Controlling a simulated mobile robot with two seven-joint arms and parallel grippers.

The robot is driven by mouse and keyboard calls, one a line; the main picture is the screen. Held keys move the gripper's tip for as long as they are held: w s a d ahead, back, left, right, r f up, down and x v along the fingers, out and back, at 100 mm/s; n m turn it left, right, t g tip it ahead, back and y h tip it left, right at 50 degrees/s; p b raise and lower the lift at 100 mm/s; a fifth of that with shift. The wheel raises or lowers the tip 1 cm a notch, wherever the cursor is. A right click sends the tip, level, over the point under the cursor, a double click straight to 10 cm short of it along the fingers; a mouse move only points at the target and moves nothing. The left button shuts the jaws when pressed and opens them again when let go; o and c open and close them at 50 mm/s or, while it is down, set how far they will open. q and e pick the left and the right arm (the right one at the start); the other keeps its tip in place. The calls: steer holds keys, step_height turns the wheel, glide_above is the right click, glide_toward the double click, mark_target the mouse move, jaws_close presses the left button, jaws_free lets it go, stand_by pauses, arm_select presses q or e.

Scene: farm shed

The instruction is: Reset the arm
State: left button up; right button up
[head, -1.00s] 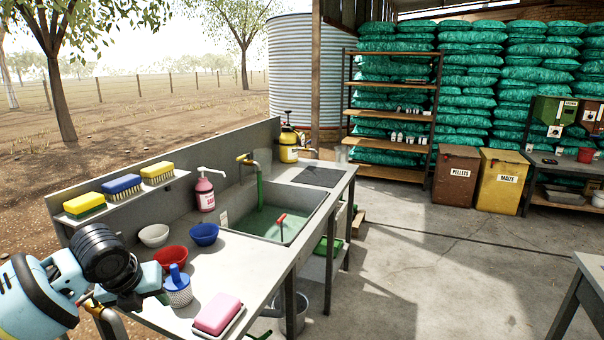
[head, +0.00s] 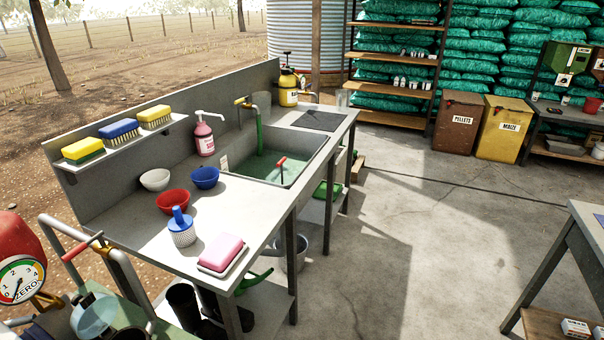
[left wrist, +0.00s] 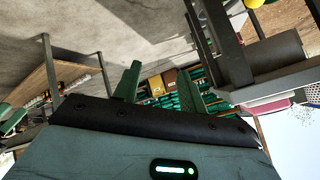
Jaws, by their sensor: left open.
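My left gripper (left wrist: 158,82) shows in the left wrist view, with two green fingers set apart and nothing between them. Neither gripper can be made out in the head view. The right gripper is in no view. In the wrist view, the yellow and brown feed bins and green sacks appear far off beyond the fingers. A pink block (left wrist: 268,107) shows at the right edge of that view, apart from the fingers.
The sink bench (head: 128,218) holds bowls, a blue-handled brush (head: 182,230), a pink sponge (head: 222,252) and a soap bottle (head: 203,137). A red gauge unit (head: 18,275) and metal pipes stand at lower left. The concrete floor (head: 400,240) right of the bench is clear.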

arm_select(q)
steer(key=s+a+f+n+y, duration=0.1)
steer(key=s+a+f+n, duration=0.1)
steer(key=s+n, duration=0.3)
steer(key=s+a+f+n+t+y, duration=0.1)
steer(key=s+f+n, duration=0.3)
steer(key=s, duration=0.7)
steer(key=shift+s+a+n+y, duration=0.4)
steer(key=shift+a+n, duration=0.2)
steer(key=shift+n, duration=0.3)
